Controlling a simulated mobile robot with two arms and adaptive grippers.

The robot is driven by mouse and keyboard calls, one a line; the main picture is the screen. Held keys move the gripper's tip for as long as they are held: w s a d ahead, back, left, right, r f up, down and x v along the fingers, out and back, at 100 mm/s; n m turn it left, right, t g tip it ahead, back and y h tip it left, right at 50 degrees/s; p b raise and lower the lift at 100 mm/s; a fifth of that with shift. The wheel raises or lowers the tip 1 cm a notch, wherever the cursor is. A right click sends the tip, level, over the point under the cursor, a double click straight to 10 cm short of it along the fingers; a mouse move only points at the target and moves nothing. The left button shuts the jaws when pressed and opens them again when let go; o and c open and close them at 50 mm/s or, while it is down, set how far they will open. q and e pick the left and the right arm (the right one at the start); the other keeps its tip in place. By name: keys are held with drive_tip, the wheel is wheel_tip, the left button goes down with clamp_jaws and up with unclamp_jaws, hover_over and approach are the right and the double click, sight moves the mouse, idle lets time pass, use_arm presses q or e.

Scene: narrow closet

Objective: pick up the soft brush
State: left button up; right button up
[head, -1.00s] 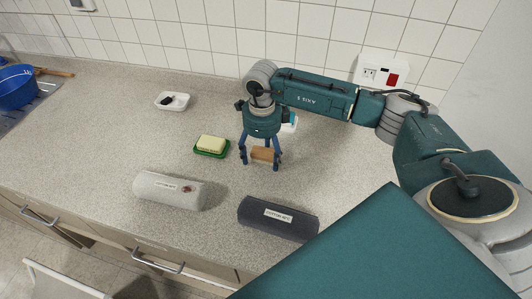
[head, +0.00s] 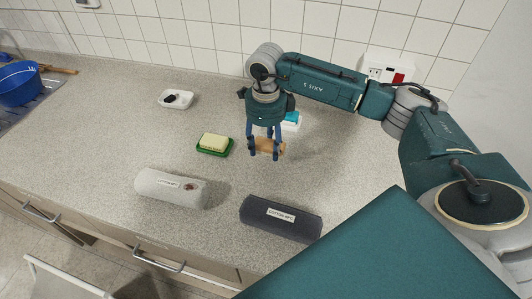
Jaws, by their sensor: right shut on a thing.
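The soft brush appears to be the small tan, wooden-looking piece (head: 267,147) in the middle of the counter; its bristles cannot be made out. My right gripper (head: 264,156) points down at it, shut on it with a finger toward each side. The fingers hide part of the brush, and I cannot tell whether it is clear of the counter. My left gripper is not in view.
A yellow block on a green dish (head: 226,152) lies left of the gripper. A white dish (head: 163,103) and blue basin (head: 18,88) are farther left. A white roll (head: 160,190) and dark roll (head: 300,228) lie in front. A white-and-blue item (head: 291,121) sits behind.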

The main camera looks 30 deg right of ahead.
sight(266, 145)
wheel_tip(266, 145, up, 17)
drive_tip(key=b, duration=0.2)
drive_tip(key=shift+f+b, duration=0.15)
drive_tip(key=shift+b, duration=0.2)
